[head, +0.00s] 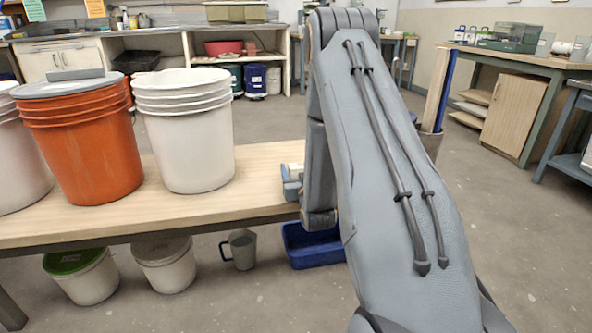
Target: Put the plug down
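My gripper (291,186) is partly in view at the right end of the wooden bench (205,209), just left of my arm's lower link. My arm hides most of it, and its fingertips do not show clearly. A small pale piece (296,167) shows beside it at the bench end. I cannot tell whether this is the plug, or whether the gripper holds it. No plug can be made out for certain elsewhere.
On the bench stand a white bucket (188,145), an orange bucket (88,155) with a grey lid, and a pale bucket (18,170) at the left edge. Below are lidded buckets, a grey jug (241,250) and a blue bin (311,246). Floor at right is clear.

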